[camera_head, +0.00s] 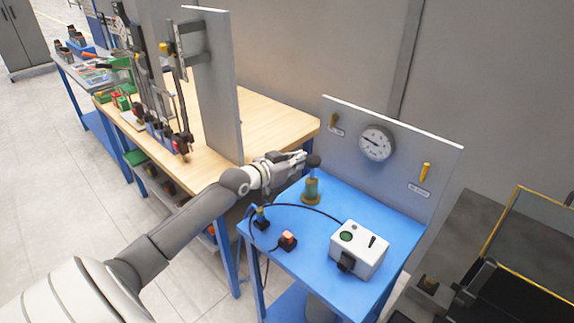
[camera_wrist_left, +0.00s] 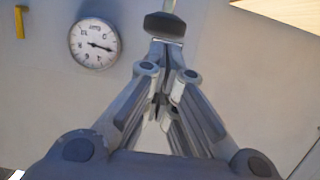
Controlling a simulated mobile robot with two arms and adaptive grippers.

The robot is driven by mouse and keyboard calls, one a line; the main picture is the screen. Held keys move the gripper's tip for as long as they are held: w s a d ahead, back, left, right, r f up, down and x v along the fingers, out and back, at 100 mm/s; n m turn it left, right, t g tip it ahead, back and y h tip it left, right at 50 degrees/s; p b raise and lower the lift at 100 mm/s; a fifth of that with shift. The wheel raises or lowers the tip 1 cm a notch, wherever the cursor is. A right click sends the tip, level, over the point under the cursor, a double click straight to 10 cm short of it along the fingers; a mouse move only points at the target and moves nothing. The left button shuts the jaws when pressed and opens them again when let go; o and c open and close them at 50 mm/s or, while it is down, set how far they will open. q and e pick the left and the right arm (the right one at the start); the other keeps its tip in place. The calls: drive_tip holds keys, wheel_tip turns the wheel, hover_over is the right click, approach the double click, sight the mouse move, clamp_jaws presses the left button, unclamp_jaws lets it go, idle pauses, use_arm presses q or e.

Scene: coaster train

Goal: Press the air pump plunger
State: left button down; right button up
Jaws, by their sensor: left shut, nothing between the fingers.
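The air pump (camera_head: 311,190) stands upright on the blue table (camera_head: 350,203), a small greenish cylinder on a brass base. Its dark plunger knob (camera_head: 314,160) is at the top. My left gripper (camera_head: 304,157) is shut and empty, its fingertips beside the knob. In the left wrist view the dark knob (camera_wrist_left: 164,26) is just beyond the closed fingertips (camera_wrist_left: 167,42). I cannot tell whether they touch. Part of a pale rod shows past the knob. My right gripper is out of view.
A round gauge (camera_head: 376,143) is on the grey back panel (camera_head: 347,115), with yellow handles beside it. A white control box (camera_head: 359,249), an orange switch (camera_head: 287,240) and black cables are on the blue table. A wooden bench (camera_head: 262,120) with a tall panel stands left.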

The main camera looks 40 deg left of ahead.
use_arm(q)
drive_tip(key=shift+b+v, duration=0.35)
drive_tip(key=shift+v, duration=1.75)
drive_tip(key=shift+r, duration=0.1)
wheel_tip(320, 180, up, 5)
drive_tip(key=b, duration=0.6)
drive_tip(key=shift+w+r, duration=0.2)
drive_tip(key=shift+r, duration=0.05)
drive_tip(key=shift+w, duration=0.15)
